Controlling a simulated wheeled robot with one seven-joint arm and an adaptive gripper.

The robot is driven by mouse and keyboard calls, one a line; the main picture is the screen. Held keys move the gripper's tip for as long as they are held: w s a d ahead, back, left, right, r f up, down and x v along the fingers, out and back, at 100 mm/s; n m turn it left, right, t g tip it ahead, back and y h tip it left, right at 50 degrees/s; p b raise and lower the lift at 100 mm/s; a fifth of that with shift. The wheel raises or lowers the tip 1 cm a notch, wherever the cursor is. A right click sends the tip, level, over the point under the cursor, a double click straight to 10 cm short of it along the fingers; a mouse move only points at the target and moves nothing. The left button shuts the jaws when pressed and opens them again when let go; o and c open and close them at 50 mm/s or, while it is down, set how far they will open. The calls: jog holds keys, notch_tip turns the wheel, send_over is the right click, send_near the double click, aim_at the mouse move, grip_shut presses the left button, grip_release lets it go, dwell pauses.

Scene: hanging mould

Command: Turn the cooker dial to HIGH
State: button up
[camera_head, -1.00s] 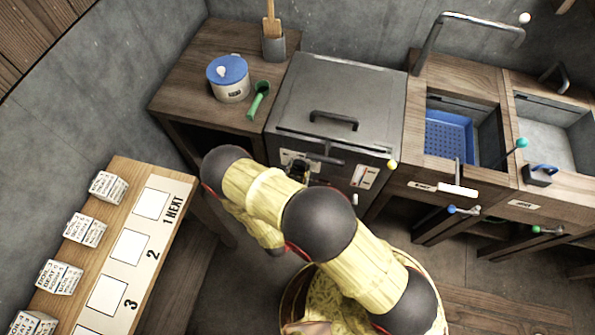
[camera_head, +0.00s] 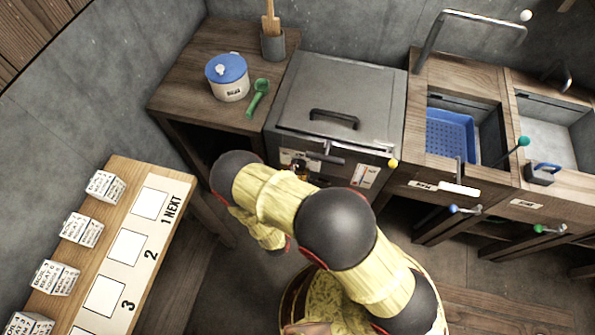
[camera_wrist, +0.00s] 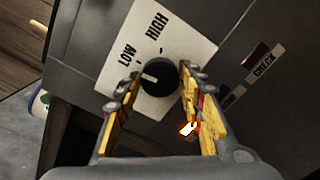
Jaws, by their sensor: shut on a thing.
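The cooker (camera_head: 345,90) is a dark metal box with a closed lid and a black handle. Its dial (camera_wrist: 160,80) is a round black knob on a white plate (camera_wrist: 185,38) printed LOW and HIGH. In the wrist view the dial's white mark points left, on the LOW side and away from HIGH. My gripper (camera_wrist: 160,88) has a yellow finger on each side of the dial and is shut on it. The left finger hides part of the plate beyond LOW. In the head view my arm mostly hides the dial and the gripper.
A dark bar handle (camera_head: 325,157) and a white gauge label (camera_head: 363,175) are on the cooker front near my arm. Sinks with levers are at right.

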jog(key=m, duration=0.3)
jog(key=shift+f+m+b, duration=0.1)
jog(key=shift+m+b, duration=0.3)
jog(key=m+b, duration=0.1)
jog(key=m, duration=0.2)
jog(key=shift+m, duration=0.3)
jog(key=m+b, duration=0.2)
jog(key=m, duration=0.3)
jog(key=shift+f+m, duration=0.1)
jog(key=shift+m, duration=0.6)
jog(key=o, duration=1.2)
jog(key=shift+c, duration=0.2)
jog(key=v, duration=1.2)
